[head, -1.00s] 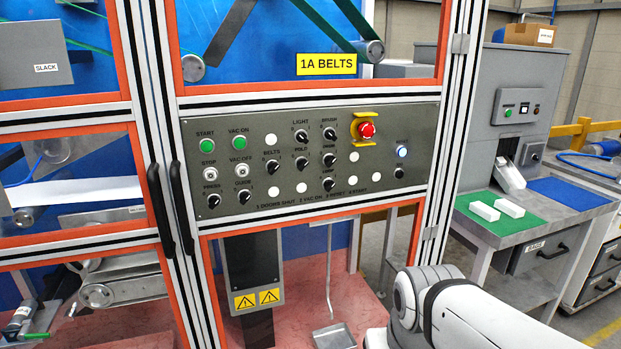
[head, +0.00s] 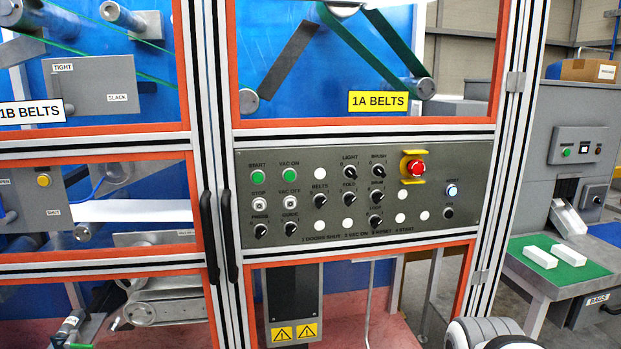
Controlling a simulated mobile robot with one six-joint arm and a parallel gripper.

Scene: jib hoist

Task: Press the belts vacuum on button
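The grey control panel (head: 465,205) sits in the machine frame under the yellow "1A BELTS" sign (head: 378,101). The VAC ON button (head: 288,177) is green, in the panel's top row. It stands right of the green START button (head: 257,178) and above the white VAC OFF button (head: 289,203). Nothing covers the buttons. A white part of my arm shows at the bottom right edge, apart from the panel. My gripper is outside the picture.
A red emergency stop (head: 416,168) with a yellow guard and several black selector knobs share the panel. Door handles (head: 208,238) stick out left of it. A bench with a green mat (head: 562,262) and white blocks stands at the right.

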